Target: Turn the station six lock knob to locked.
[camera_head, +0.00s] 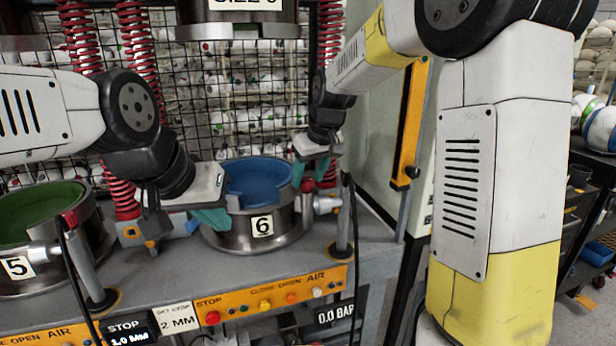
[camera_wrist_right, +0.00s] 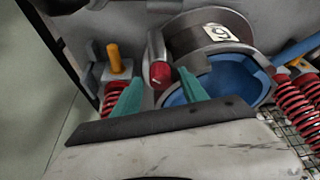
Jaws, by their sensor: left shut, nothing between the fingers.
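The station six mould (camera_head: 262,226) is a steel ring with a blue inside and a "6" label. Its lock knob (camera_head: 308,184) is a small red part on the metal fitting at the ring's right side. In the right wrist view the red knob (camera_wrist_right: 160,74) sits between the teal fingers. My right gripper (camera_head: 312,170) is open, with one finger on each side of the knob; contact is not clear. My left gripper (camera_head: 212,218) is shut and empty at the left side of the mould. The knob's locked or unlocked marking is not visible.
The station five mould (camera_head: 15,268), with a green inside, stands at the left. A button panel (camera_head: 265,298) runs along the bench front. Red springs (camera_head: 80,40) and a wire mesh stand behind. An upright post with a hose (camera_head: 345,215) stands right of station six.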

